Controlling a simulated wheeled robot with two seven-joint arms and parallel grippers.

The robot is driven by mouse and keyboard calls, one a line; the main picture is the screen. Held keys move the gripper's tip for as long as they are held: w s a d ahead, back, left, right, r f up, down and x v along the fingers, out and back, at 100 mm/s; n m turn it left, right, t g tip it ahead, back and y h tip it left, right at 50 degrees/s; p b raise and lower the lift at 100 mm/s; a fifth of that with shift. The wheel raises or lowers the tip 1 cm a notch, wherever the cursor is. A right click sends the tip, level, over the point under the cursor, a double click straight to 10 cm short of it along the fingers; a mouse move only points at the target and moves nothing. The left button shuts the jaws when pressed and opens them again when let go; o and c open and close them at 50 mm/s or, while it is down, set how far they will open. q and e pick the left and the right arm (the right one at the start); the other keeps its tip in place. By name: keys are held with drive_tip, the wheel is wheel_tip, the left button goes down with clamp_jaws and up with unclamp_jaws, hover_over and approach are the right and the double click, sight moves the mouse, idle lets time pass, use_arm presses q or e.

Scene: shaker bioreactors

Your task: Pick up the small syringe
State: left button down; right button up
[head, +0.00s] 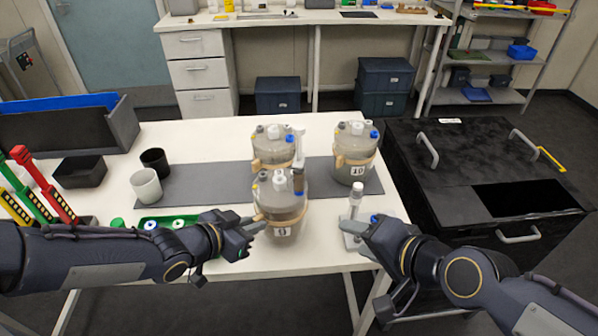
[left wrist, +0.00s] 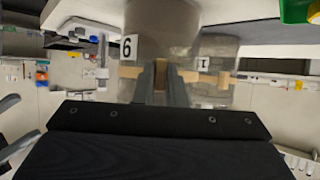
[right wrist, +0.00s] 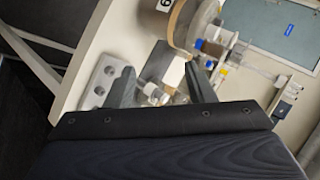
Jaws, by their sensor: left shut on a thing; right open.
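A clear, white-topped upright piece that looks like the small syringe (head: 355,203) stands at the table's right front, over a white holed holder (head: 350,241). In the right wrist view, clear and white syringe-like parts (right wrist: 156,95) show between the fingers, beside the holder (right wrist: 103,77). My right gripper (head: 346,228) is open beside it; I see no grip on it. My left gripper (head: 262,221) is shut on the tan clamp (left wrist: 160,72) around the front bioreactor jar (head: 285,207), labelled 6 in the left wrist view. The fingers cover part of the clamp.
Two more jars stand behind, one at the middle (head: 272,147) and one labelled 10 (head: 354,160). Two cups, a black tray (head: 80,171) and a green tray (head: 168,223) lie to the left. A black cabinet (head: 470,180) stands right of the table.

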sight(300, 172)
drive_tip(key=w+a+r+m+t+h, duration=0.25)
drive_tip(key=a+m+t, duration=0.2)
drive_tip(key=m, duration=0.95)
drive_tip(key=w+a+r+m+t+h, duration=0.1)
drive_tip(key=w+a+m+t+h, duration=0.4)
drive_tip(key=m, duration=0.8)
drive_tip(key=w, duration=0.1)
drive_tip(key=w+y, duration=0.1)
drive_tip(key=w, duration=0.1)
drive_tip(key=w+g+y, duration=0.1)
drive_tip(key=shift+w+a+m, duration=0.25)
drive_tip(key=shift+w+m, duration=0.05)
drive_tip(key=shift+w, duration=0.05)
drive_tip(key=w, duration=0.4)
drive_tip(key=shift+w+d, duration=0.15)
drive_tip(key=shift+d, duration=0.2)
drive_tip(key=shift+w, duration=0.5)
clamp_jaws()
wheel_tip(300, 172, up, 10)
drive_tip(key=shift+r, duration=0.1)
use_arm(q)
drive_tip(key=c, duration=1.4)
unclamp_jaws()
